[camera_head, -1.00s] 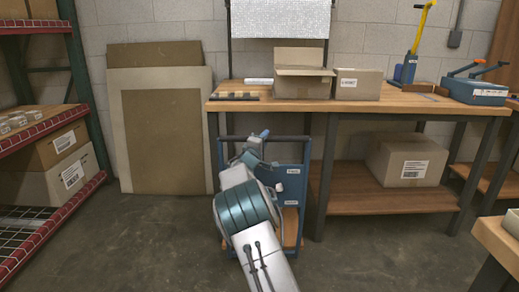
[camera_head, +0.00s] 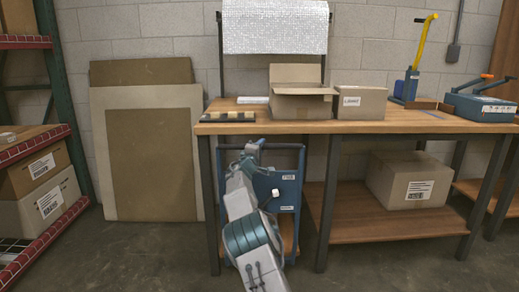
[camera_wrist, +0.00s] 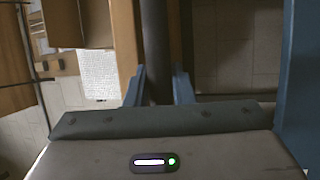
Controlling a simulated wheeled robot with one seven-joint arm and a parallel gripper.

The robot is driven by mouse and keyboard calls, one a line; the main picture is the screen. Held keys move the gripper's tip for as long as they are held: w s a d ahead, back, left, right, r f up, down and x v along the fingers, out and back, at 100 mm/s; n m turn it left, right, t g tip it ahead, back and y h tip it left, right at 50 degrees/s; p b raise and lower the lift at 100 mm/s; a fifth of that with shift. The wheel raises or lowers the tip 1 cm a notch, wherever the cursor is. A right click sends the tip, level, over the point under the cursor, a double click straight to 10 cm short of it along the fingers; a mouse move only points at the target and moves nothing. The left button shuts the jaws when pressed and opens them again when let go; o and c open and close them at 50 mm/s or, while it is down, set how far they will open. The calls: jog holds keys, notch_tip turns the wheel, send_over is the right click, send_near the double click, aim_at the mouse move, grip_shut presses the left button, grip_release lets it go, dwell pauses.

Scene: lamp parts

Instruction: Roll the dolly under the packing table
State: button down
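The dolly (camera_head: 288,190) is a blue upright cart with a dark bar handle (camera_head: 285,146) across its top and a wooden deck low down. It stands between the left and middle legs of the packing table (camera_head: 400,124), its handle just below the tabletop's front edge. It appears at least partly under the table. My arm hides much of its left side and deck. My gripper (camera_head: 257,147) is at the handle; in the wrist view its two blue fingers (camera_wrist: 159,88) sit on either side of the dark bar, seemingly closed on it.
The left table leg (camera_head: 209,205) and middle leg (camera_head: 328,205) stand close on either side of the dolly. A lower shelf (camera_head: 400,226) with a carton (camera_head: 408,180) lies to the right. Flat boards (camera_head: 150,150) lean on the wall at left, near a rack (camera_head: 40,150).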

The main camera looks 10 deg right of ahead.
jog(key=shift+w+r, duration=0.1)
jog(key=shift+r, duration=0.05)
jog(key=c, duration=1.5)
grip_release()
jog(key=shift+c, duration=0.2)
jog(key=shift+o, duration=1.4)
jog(key=shift+w+d, duration=0.1)
jog(key=shift+w, duration=0.05)
jog(key=shift+f, duration=0.2)
jog(key=shift+s+a+f, duration=0.1)
jog(key=shift+s+a, duration=0.4)
jog(key=v, duration=1.2)
jog(key=shift+s, duration=0.25)
